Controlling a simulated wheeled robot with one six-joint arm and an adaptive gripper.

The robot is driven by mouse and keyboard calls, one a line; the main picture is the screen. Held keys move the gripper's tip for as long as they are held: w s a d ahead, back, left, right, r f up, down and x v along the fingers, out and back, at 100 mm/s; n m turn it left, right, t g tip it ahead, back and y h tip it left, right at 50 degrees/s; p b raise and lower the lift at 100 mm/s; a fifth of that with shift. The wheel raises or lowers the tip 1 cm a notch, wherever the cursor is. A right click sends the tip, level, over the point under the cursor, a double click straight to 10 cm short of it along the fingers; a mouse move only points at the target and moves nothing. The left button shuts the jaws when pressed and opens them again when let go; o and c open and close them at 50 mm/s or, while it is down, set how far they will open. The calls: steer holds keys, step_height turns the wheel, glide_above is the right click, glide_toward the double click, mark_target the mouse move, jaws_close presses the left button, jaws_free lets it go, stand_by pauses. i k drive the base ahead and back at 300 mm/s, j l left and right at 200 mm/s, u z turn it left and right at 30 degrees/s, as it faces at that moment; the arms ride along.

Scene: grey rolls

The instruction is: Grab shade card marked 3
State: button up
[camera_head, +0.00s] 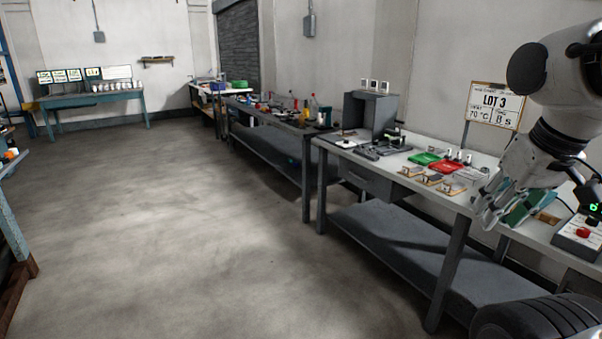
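I cannot make out any card marked 3. Several small tan pieces with grey tops stand in a row near the front edge of the right-hand bench; the middle one (431,179) shows no readable mark. My gripper (490,212) hangs at the right, in front of the bench, to the right of that row. Its pale fingers point down, and their opening is not clear from this angle. My gripper and arm hide part of the bench top there.
A sign reading LOT 3 (494,106) stands behind the bench (345,151). Green (423,158) and red (446,166) trays lie behind the row. A box with a red button (580,235) is at far right. Open floor (170,220) lies left.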

mark_target(374, 85)
steer(key=i+z, duration=0.1)
steer(key=i, duration=0.4)
steer(key=i+j+z, duration=0.15)
steer(key=i, duration=0.35)
steer(key=i+j+z, duration=0.1)
steer(key=i, duration=0.35)
steer(key=i+j+z, duration=0.15)
steer(key=i, duration=0.35)
steer(key=i+j+z, duration=0.1)
steer(key=i+j, duration=0.15)
steer(key=i, duration=0.25)
